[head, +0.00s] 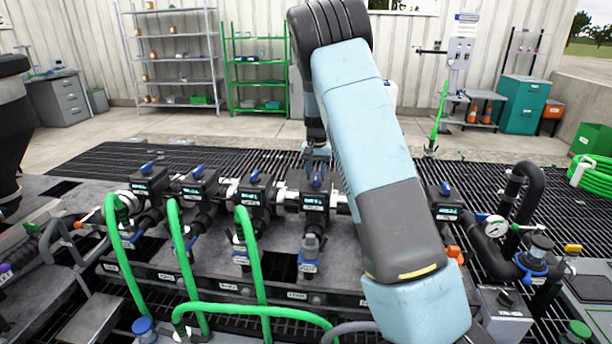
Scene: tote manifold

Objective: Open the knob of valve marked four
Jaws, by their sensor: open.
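A row of black valves with blue knobs runs across the manifold. The labels are too small to read, so I cannot tell for certain which is marked four. The valve (314,198) right below my gripper has a blue knob (317,181) pointing up and away. My gripper (316,160) is small in view at the end of my arm, just above and behind that knob. It looks empty, with its fingers open; whether it touches the knob is not clear. My arm covers part of the manifold to the right of this valve.
Other valves stand left (254,190) and right (446,200) along the row. Green hoses (250,255) arch in front. A pressure gauge (496,226) and black pipe (520,185) stand at right. Dark floor grating lies behind, with shelves (180,55) by the wall.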

